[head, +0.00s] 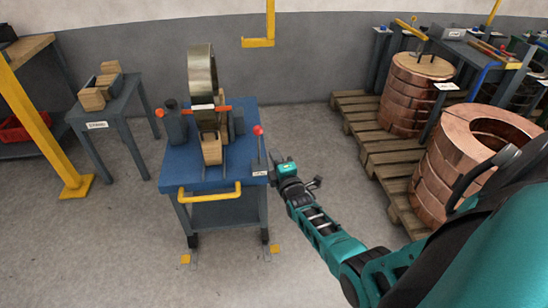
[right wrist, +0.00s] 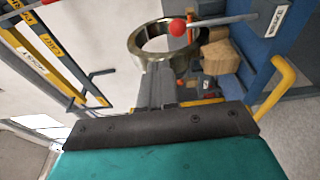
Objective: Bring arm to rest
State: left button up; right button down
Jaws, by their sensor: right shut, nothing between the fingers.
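My right arm, teal and black, comes in from the lower right in the head view. Its right gripper (head: 314,184) is beside the right edge of the blue cart (head: 240,172), near the red-knobbed lever (head: 259,143). The gripper is shut and empty. In the right wrist view, the grey fingers (right wrist: 158,85) are together, with a metal ring (right wrist: 146,40) beyond them. The red knob (right wrist: 178,27) also shows there, above the fingers. My left gripper is not in view.
The cart carries a large upright ring (head: 201,72) and wooden blocks (head: 211,150); its yellow handle (head: 211,194) faces me. Copper coils (head: 455,150) stand on wooden pallets (head: 386,158) at right. A side table (head: 122,100) stands at left. Floor in front is clear.

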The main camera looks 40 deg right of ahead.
dwell(0.6)
jog(key=s+a+f+m+g+y, duration=0.1)
jog(key=s+a+m+g+y, duration=0.2)
jog(key=s+a, duration=0.8)
jog(key=s+a+f+m+g+y, duration=0.2)
jog(key=s+a+m+y, duration=0.3)
jog(key=s+a+m, duration=0.3)
jog(key=s+a+g, duration=0.1)
jog(key=s+a, duration=0.3)
jog(key=s, duration=0.1)
jog(key=shift+a+m, duration=0.3)
jog(key=shift+s, duration=0.1)
